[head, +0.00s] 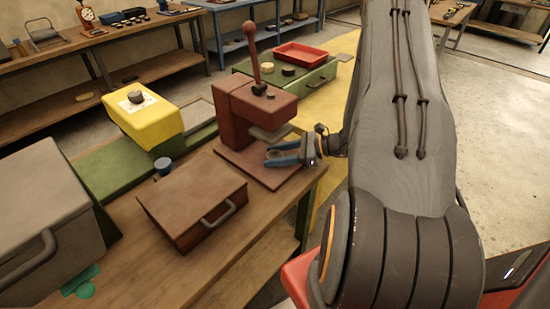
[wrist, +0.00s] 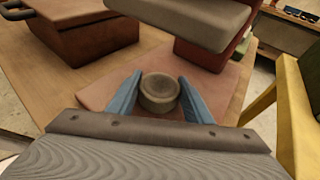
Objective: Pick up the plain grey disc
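A plain grey disc (wrist: 159,90), round with a dished top, sits on the red base plate (wrist: 110,83) of the press in the wrist view. My gripper (wrist: 160,80) has its two blue fingers apart, one on each side of the disc. Slim gaps seem to show, but I cannot tell whether either finger touches it. In the head view my gripper (head: 275,155) is low over the press base (head: 245,168), under the press head; I cannot make out the disc there.
The red press (head: 255,110) with its lever and overhanging head (wrist: 190,22) stands close above my fingers. A brown box (head: 195,203) with a handle is to the left. A yellow block (head: 145,118) bears another disc (head: 137,96). A red tray (head: 300,56) lies behind.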

